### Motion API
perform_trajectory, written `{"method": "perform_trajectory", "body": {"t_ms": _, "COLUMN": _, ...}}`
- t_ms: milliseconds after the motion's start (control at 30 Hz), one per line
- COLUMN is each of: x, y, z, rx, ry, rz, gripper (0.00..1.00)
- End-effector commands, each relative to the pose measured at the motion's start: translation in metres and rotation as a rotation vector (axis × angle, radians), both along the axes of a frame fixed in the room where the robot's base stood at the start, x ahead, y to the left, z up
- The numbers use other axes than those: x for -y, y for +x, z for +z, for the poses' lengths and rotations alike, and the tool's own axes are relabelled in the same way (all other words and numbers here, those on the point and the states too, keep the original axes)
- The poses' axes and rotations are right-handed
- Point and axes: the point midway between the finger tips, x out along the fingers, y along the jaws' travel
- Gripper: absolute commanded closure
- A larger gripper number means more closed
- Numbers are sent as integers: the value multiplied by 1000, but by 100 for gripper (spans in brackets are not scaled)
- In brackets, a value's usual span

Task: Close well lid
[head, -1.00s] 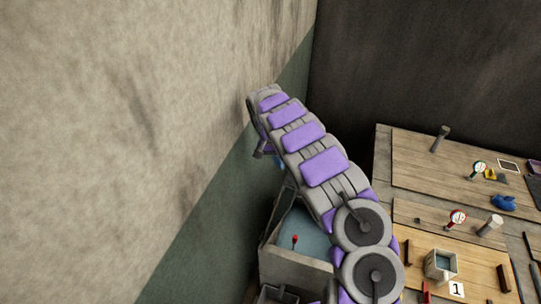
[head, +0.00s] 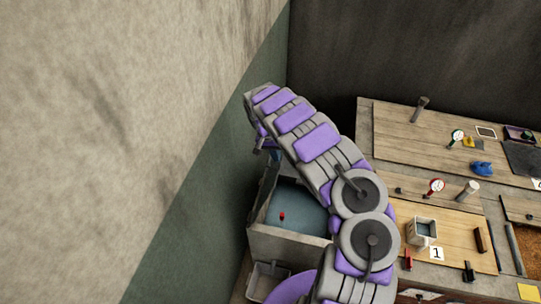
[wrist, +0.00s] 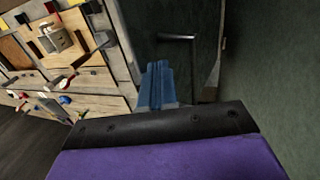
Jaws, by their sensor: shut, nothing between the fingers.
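The well (head: 255,238) is a grey open-topped box with blue-grey water (head: 300,215) and a small red float (head: 282,216), beside the left wall. My arm reaches over its right side, hiding part of it. My gripper (wrist: 157,85) shows as blue fingers in the wrist view, shut and empty. Beyond the fingers is a dark panel with a grey bar handle (wrist: 177,37), which looks like the well lid. The fingers appear apart from the handle. In the head view the gripper is mostly hidden behind my arm, and the lid cannot be made out.
A small grey bin (head: 265,280) stands in front of the well. A plain wall (head: 120,130) bounds the left.

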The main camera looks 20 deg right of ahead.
Motion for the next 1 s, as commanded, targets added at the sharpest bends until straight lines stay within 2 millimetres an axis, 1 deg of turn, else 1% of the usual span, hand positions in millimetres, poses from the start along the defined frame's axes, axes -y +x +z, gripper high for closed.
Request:
{"method": "perform_trajectory", "body": {"t_ms": 233, "x": -7, "y": -4, "z": 0, "rx": 5, "ry": 0, "rz": 2, "gripper": 100}}
{"method": "perform_trajectory", "body": {"t_ms": 367, "x": -3, "y": -9, "z": -2, "rx": 16, "ry": 12, "rz": 1, "gripper": 100}}
{"method": "perform_trajectory", "body": {"t_ms": 533, "x": 16, "y": -18, "z": -6, "rx": 38, "ry": 49, "rz": -2, "gripper": 100}}
{"method": "perform_trajectory", "body": {"t_ms": 800, "x": 50, "y": -37, "z": -19, "rx": 77, "ry": 121, "rz": -4, "gripper": 100}}
{"method": "perform_trajectory", "body": {"t_ms": 1000, "x": 63, "y": -50, "z": -27, "rx": 109, "ry": 163, "rz": -3, "gripper": 100}}
